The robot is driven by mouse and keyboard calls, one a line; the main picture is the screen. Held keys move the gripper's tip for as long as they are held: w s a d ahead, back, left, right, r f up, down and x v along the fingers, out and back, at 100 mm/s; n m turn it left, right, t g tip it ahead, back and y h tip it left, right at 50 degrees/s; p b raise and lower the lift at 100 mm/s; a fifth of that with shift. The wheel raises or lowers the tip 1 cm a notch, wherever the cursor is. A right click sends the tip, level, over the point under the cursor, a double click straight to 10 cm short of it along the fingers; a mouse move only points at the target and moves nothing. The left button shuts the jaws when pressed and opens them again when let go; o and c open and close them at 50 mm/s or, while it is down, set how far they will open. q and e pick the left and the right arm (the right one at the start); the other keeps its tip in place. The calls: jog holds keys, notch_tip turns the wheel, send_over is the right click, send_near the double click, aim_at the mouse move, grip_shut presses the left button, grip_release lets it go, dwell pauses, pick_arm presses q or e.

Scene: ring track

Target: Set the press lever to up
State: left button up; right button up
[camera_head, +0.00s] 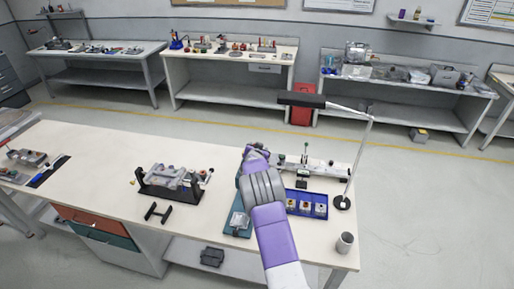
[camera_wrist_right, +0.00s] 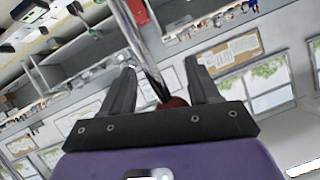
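My right arm reaches over the bench in the head view, and my right gripper shows in the right wrist view (camera_wrist_right: 164,80) with its two dark fingers apart. A shiny metal rod, which looks like the press lever (camera_wrist_right: 143,40), runs between the fingers, with a dark red knob (camera_wrist_right: 174,102) close to the palm. The fingers do not appear closed on it. In the head view a teal base (camera_head: 233,225), likely the press's, shows left of my arm; the rest of the press and the fingertips are hidden behind the arm. My left gripper is out of view.
A lamp with a black head (camera_head: 302,100) stands on the bench right of my arm. A blue tray (camera_head: 320,212), a metal cup (camera_head: 344,243), a black fixture (camera_head: 172,190) and a black bracket (camera_head: 157,212) sit on the bench (camera_head: 100,165). Other workbenches stand along the wall.

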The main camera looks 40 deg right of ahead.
jog(key=b+v, duration=0.1)
jog(key=v, duration=0.6)
jog(key=shift+s+a+r, duration=0.2)
jog(key=shift+r, duration=0.1)
jog(key=shift+f, duration=0.15)
jog(key=c, duration=0.4)
jog(key=s+f+n+h+b, duration=0.1)
jog(key=n, duration=0.2)
jog(key=s+f+n+h+b, duration=0.1)
jog(key=s+f+n+b, duration=0.1)
jog(key=s+a+f+n+t+h+b, duration=0.1)
jog(key=n, duration=0.2)
jog(key=shift+s+a+f+n+b, duration=0.1)
jog(key=shift+s+f+n+b, duration=0.1)
jog(key=shift+n+b, duration=0.15)
grip_shut()
jog(key=s+a+f+n+t+h+b, duration=0.15)
jog(key=s+a+n+t+b, duration=0.55)
jog(key=n, duration=0.7)
jog(key=w+d+r+g+p, duration=0.1)
jog(key=w+d+r+p, duration=0.2)
jog(key=w+d, duration=0.5)
jog(key=w+r, duration=0.1)
jog(key=w, duration=0.2)
jog(key=shift+w+d+p, duration=0.25)
jog(key=shift+w+p, duration=0.05)
jog(key=shift+p, duration=0.1)
